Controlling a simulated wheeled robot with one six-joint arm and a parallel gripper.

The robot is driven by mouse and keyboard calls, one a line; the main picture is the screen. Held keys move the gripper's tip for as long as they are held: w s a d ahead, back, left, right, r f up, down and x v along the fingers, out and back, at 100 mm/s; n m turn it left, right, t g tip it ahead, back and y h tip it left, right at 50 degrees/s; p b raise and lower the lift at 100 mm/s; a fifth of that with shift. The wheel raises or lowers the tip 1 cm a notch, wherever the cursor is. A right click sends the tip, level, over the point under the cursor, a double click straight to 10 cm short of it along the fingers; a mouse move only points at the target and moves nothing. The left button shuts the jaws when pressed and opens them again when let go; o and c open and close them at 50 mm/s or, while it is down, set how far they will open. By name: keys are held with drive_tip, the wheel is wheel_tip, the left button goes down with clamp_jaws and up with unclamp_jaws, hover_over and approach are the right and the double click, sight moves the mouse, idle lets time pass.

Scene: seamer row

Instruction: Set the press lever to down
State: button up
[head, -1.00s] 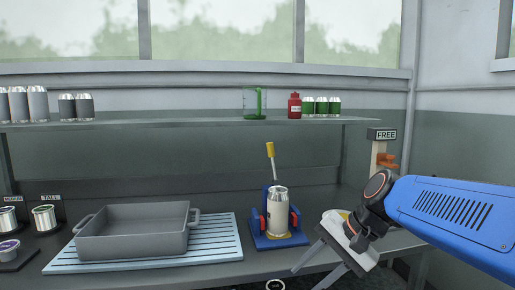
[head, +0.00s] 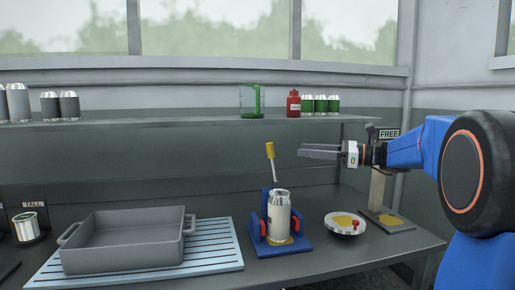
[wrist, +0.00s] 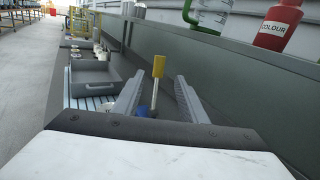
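The press (head: 282,243) is a blue and red stand on the bench with a silver can (head: 278,215) in it. Its lever, with a yellow handle (head: 270,150), points up from the back of the press, tilted slightly left. My gripper (head: 302,150) is to the right of the yellow handle at about its height, pointing left. In the wrist view the yellow handle (wrist: 158,67) shows between the two fingers (wrist: 157,95), which are apart with nothing held. The lower lever is partly hidden there.
A grey tray (head: 75,255) on a slatted blue mat (head: 225,262) lies left of the press. The shelf (head: 200,125) above holds a green-handled jug (head: 252,101), a red bottle (head: 293,103) and cans.

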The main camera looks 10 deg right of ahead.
drive_tip(key=x, duration=1.7)
drive_tip(key=shift+a, duration=0.1)
drive_tip(key=shift+c, duration=0.4)
clamp_jaws()
